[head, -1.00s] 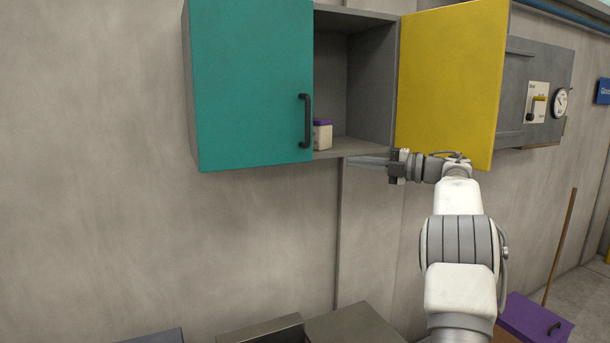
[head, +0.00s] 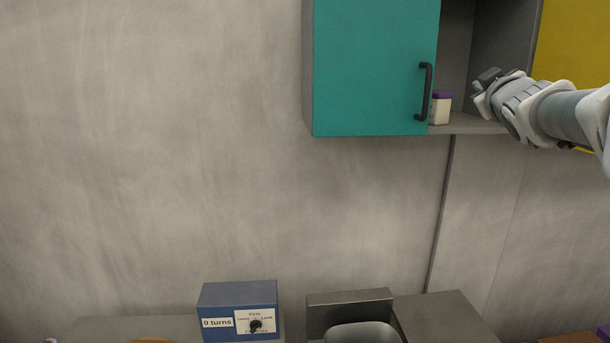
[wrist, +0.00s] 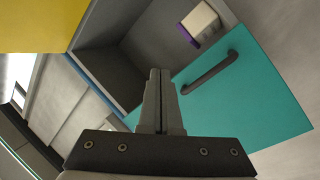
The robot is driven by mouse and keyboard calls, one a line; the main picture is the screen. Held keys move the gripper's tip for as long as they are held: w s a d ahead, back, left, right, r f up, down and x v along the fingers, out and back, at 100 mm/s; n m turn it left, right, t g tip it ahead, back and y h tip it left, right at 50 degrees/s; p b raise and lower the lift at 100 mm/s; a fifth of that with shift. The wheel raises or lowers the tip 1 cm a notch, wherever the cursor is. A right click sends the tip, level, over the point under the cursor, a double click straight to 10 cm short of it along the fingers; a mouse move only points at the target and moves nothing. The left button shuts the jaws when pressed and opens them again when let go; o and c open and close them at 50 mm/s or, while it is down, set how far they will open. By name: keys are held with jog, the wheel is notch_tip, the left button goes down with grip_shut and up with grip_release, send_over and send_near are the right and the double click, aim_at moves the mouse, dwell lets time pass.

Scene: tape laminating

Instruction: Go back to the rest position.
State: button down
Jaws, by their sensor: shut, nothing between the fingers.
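My gripper (wrist: 160,88) shows in the wrist view with its two fingers together and nothing between them. In the head view my arm reaches in from the right edge, and my wrist is in front of the open right half of the wall cabinet; the fingertips are hard to make out there. The cabinet's teal door (head: 372,70) is shut and has a dark handle (head: 425,92). Its yellow door (head: 575,55) stands open at the right edge. A white box with a purple top (head: 440,109) stands on the cabinet shelf, beside the handle in the picture. It also shows in the wrist view (wrist: 203,20).
Below, a blue box with a dial (head: 238,308) reads "0 turns". A grey metal unit (head: 445,315) stands to its right.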

jog(key=s+a+f+m+g+y, duration=0.1)
jog(key=s+a+f+g, duration=0.3)
jog(key=s+f, duration=0.6)
jog(key=s+a+f+m+g+y, duration=0.2)
jog(key=s+a+f+g, duration=0.2)
jog(key=s+a+f, duration=0.5)
jog(key=s+a+f+m+g+y, duration=0.1)
jog(key=s+a+f+g, duration=0.3)
jog(key=s+f, duration=0.8)
jog(key=s+a+m, duration=0.1)
jog(key=s+a, duration=0.1)
jog(key=shift+a+g+y, duration=0.3)
jog(key=shift+a+g, duration=0.05)
jog(key=shift+g, duration=0.05)
jog(key=shift+a+f, duration=0.1)
jog(key=shift+a, duration=0.05)
